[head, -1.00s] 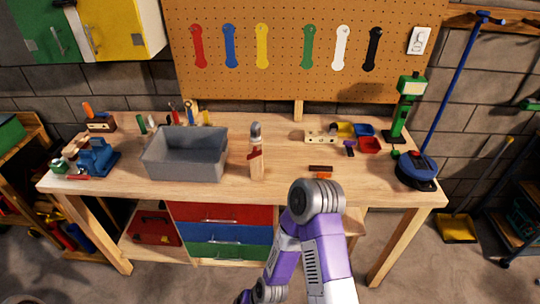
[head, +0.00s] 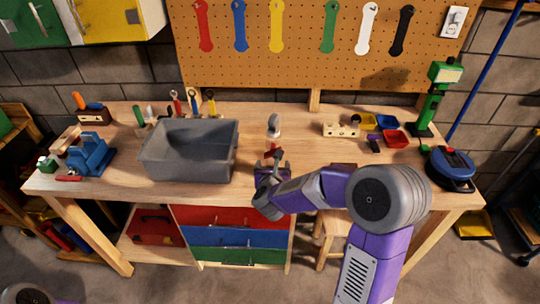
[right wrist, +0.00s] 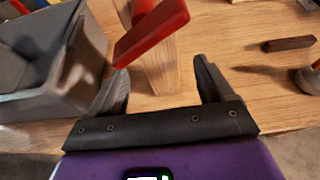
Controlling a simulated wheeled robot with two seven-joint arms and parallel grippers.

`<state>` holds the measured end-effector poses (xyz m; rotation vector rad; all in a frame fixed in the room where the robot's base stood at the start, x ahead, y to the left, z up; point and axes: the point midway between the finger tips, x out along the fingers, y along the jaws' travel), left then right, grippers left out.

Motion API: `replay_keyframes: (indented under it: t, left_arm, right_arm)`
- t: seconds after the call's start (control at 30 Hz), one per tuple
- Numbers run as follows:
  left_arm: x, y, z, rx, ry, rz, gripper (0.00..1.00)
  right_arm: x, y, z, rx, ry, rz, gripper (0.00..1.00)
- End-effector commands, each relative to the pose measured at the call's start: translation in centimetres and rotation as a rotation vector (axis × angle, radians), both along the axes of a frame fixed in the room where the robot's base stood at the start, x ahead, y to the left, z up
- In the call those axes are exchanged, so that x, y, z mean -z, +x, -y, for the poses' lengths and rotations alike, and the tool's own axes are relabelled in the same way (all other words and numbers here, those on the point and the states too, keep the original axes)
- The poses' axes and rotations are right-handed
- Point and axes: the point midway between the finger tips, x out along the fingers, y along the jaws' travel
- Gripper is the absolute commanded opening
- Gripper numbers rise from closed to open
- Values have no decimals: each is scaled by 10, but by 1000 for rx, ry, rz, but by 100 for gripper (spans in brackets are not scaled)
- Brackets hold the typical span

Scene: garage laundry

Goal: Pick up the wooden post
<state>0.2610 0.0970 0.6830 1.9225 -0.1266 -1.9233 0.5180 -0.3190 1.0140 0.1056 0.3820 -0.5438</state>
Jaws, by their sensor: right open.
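The wooden post (right wrist: 158,72) stands upright on the workbench, right of the grey bin. A red piece (right wrist: 150,32) crosses its front in the right wrist view. In the head view, a grey rounded top (head: 274,125) and some red (head: 271,150) show above my right gripper (head: 270,160), which hides the lower post. In the right wrist view my right gripper (right wrist: 160,85) is open, with one finger on each side of the post in the picture. I see gaps on both sides and cannot tell how far the fingertips reach around it. My left gripper is not in view.
The grey bin (head: 160,170) stands close left of the post. A dark red-brown block (right wrist: 289,44) lies to the right. A blue vise (head: 90,153) is at the far left. Small coloured trays (head: 394,139) and a green stand (head: 432,100) are at the back right.

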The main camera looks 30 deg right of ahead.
Motion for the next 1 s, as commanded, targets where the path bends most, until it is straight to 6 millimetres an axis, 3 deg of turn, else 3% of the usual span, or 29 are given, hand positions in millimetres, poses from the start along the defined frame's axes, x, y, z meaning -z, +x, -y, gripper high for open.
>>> replay_keyframes:
  t: [0.5,0.8,1.0]
  left_arm:
    - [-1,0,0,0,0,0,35]
    - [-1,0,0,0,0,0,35]
    - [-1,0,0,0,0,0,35]
  right_arm:
    - [27,52,31,2,3,0,81]
    - [28,56,33,-1,2,0,81]
    - [28,56,33,-1,2,0,50]
